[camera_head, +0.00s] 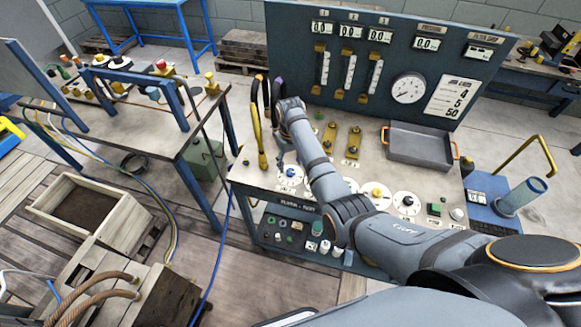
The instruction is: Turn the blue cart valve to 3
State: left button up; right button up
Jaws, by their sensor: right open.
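A white round dial with a small blue knob (290,173) lies on the front left of the grey worktop (255,176), below the instrument panel. It is the blue valve I can make out; its numbers are too small to read. My right arm reaches in from the lower right across the worktop. My right gripper (282,157) is open, just above and behind that dial in the picture, and looks empty. I cannot tell whether it touches the knob. My left gripper is not in view.
More white dials, one with a yellow knob (377,192), line the worktop's front. A grey tray (421,145) stands at the back right. Upright handles (257,130) stand left of my gripper. The panel (380,55) rises behind. A side table (150,125) stands at left.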

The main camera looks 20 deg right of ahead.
aim_at(291, 171)
jog(key=shift+f, duration=1.95)
jog(key=shift+c, duration=0.4)
grip_shut()
